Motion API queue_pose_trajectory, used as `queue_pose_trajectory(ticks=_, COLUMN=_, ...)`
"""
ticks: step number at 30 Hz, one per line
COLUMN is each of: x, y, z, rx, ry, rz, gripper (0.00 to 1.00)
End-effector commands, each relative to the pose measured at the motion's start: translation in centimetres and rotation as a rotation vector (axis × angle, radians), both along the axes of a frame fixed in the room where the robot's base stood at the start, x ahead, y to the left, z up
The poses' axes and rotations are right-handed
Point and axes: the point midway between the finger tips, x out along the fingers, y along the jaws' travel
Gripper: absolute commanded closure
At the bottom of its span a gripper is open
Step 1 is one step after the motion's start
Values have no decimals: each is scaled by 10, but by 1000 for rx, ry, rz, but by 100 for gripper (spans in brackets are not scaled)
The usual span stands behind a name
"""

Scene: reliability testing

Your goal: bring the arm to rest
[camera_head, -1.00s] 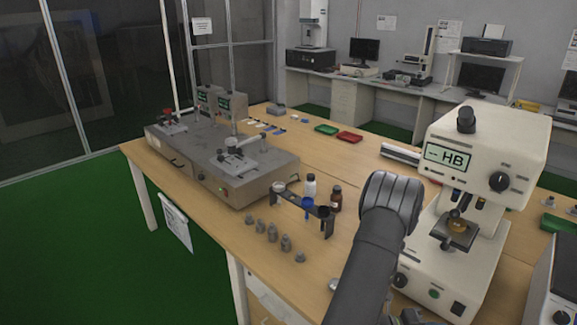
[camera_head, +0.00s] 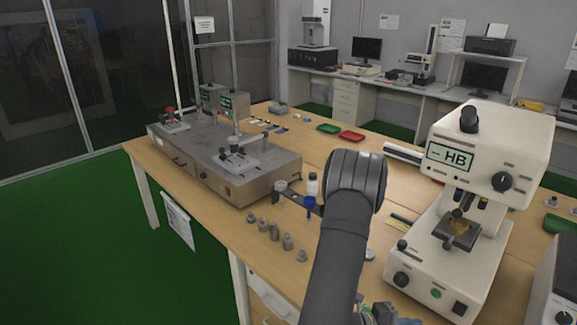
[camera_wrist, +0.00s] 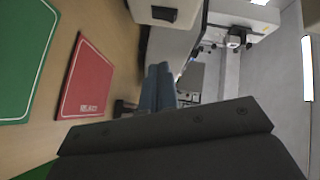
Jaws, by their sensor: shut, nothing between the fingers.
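My arm rises from the bottom of the head view, with its rounded dark joint in front of the bench. My gripper (camera_wrist: 160,78) shows in the wrist view as two blue-grey fingers, closed together with nothing held between them. Its dark mounting bar fills the lower part of that view.
The white HB hardness tester (camera_head: 485,150) stands right of my arm. The grey polishing machine (camera_head: 230,165) stands left on the wooden bench.

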Motion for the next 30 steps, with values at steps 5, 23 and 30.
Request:
queue_pose_trajectory(ticks=5, x=-4, y=-2, z=8, rx=6, ry=146, rz=62, gripper=100)
queue_pose_trajectory(ticks=23, x=-18, y=0, z=29, rx=-17, ry=651, rz=294, gripper=100)
queue_pose_trajectory(ticks=30, x=-25, y=5, z=36, rx=-48, ry=850, rz=393, gripper=100)
